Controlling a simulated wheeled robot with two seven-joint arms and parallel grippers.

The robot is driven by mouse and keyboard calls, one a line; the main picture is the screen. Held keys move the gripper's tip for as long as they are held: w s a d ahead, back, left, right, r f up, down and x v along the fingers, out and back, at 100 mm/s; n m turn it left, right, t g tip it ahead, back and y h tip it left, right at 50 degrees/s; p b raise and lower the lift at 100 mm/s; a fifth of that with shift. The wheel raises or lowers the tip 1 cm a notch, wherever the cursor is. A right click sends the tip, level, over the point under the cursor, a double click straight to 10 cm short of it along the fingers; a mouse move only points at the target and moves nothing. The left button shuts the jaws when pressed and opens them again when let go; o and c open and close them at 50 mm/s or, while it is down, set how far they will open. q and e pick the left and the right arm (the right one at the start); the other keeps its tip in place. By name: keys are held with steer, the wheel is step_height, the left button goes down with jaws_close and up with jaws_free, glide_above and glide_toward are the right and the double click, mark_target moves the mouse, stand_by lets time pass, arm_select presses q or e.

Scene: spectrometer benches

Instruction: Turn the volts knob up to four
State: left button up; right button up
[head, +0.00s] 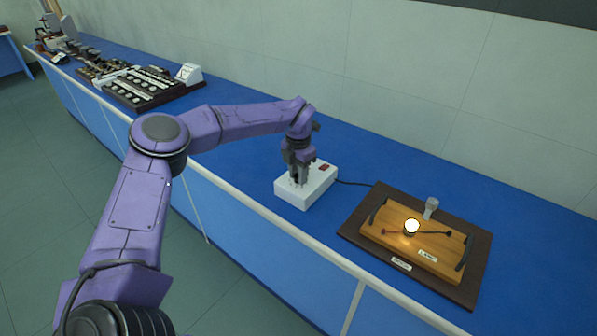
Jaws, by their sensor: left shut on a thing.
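A white power box (312,194) with a red switch (324,167) on its top stands on the blue bench. My left gripper (299,181) points straight down onto the top of the box and is shut on the volts knob, which its fingers hide. The knob's setting and scale cannot be read from here. A dark cable runs from the box to a wooden lamp board (440,252), where a small bulb (411,227) glows. My right gripper is not in view.
The lamp board lies on a dark base (355,230) to the right of the box, with handles and a small upright piece (431,207). A dark board with rows of pale parts (146,85) and other apparatus stand at the far left. The blue bench between is clear.

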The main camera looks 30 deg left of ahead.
arm_select(q)
steer(key=m+p, duration=0.1)
steer(key=m, duration=0.4)
steer(key=shift+w+r, duration=0.1)
steer(key=shift+r, duration=0.05)
steer(key=shift+m+p, duration=0.55)
steer(key=shift+m, duration=1.85)
steer(key=o, duration=1.1)
steer(key=shift+c, duration=0.2)
step_height(320, 180, up, 10)
steer(key=b, duration=0.2)
steer(key=shift+r, duration=0.2)
